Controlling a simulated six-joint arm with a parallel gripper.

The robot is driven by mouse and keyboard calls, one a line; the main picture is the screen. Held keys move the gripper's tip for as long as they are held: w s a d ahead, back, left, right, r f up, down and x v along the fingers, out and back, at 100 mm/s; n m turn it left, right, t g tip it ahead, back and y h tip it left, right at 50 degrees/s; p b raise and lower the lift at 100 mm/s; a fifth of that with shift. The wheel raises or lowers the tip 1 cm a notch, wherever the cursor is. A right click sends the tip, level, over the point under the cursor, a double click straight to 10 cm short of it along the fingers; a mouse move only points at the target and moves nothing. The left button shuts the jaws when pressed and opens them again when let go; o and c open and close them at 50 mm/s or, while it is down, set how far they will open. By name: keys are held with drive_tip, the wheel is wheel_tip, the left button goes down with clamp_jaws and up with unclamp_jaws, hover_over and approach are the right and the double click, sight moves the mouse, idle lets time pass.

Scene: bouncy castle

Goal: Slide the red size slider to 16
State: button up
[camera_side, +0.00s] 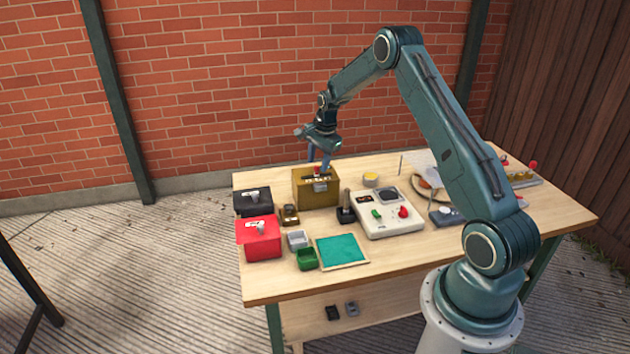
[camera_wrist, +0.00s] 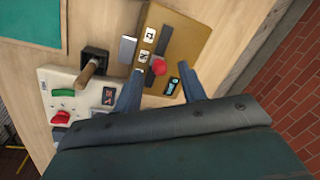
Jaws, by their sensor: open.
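A brass-coloured box (camera_side: 316,190) stands at the back left of the table, with a red knob (camera_side: 317,169) on its top. In the wrist view the red knob (camera_wrist: 159,67) stands on a dark strip of the box's top (camera_wrist: 186,42), beside small white labels (camera_wrist: 146,45) too blurred to read. I take this knob for the red slider. My gripper (camera_side: 319,162) points down over the box. In the wrist view its open fingers (camera_wrist: 162,76) lie on either side of the knob, apart from it, with nothing held.
A white console (camera_side: 388,218) with a green switch, a red knob and a display stands to the right. A black joystick (camera_side: 346,207) is between it and the box. Black (camera_side: 252,203) and red (camera_side: 262,240) boxes stand left. A teal mat (camera_side: 341,250) lies in front.

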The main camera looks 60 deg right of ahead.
sight(324, 180)
wheel_tip(324, 180, up, 12)
drive_tip(key=s, duration=0.2)
drive_tip(key=shift+s+a+r, duration=0.15)
drive_tip(key=shift+s+a, duration=0.05)
idle(0.4)
drive_tip(key=s+a+r+n+t, duration=0.1)
drive_tip(key=s+a+r+n, duration=0.5)
drive_tip(key=a, duration=0.4)
drive_tip(key=s+a+r+n+t, duration=0.1)
drive_tip(key=s+a+r+n, duration=0.25)
drive_tip(key=a+r, duration=0.55)
drive_tip(key=s+a+f+n, duration=0.1)
drive_tip(key=s+a+n, duration=0.4)
drive_tip(key=s, duration=0.5)
drive_tip(key=s+a+f+n+t, duration=0.1)
drive_tip(key=s+a+n, duration=0.4)
drive_tip(key=s, duration=0.5)
drive_tip(key=shift+a+f+n, duration=0.2)
drive_tip(key=shift+a+n, duration=0.15)
drive_tip(key=shift+a, duration=0.85)
